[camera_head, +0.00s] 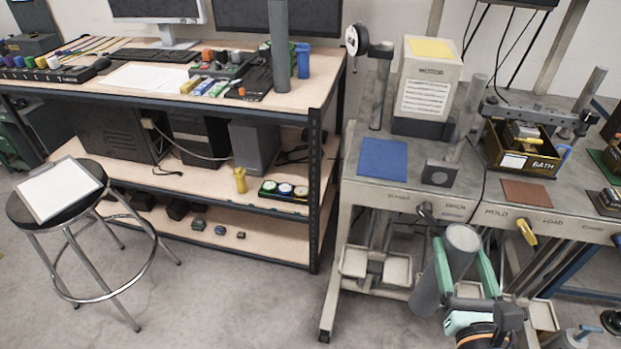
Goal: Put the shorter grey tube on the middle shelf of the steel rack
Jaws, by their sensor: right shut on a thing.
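My right gripper (461,268), with green fingers, is shut on a thick grey tube (462,238). The tube is tilted, its round end facing up and its lower part leaning down left. It is in front of the grey workbench, right of the rack and apart from it. Another grey tube (280,45) stands upright on the top of the steel rack (314,190); its upper end is cut off by the picture edge. The rack's middle shelf (205,186) is pale wood with a bare front strip. My left gripper is not in view.
The middle shelf bears dark computer cases (195,140), a yellow item (240,180) and a tray of round things (284,190). A stool (85,215) with a white sheet stands at left. The workbench (395,190) holds a blue mat and several fixtures.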

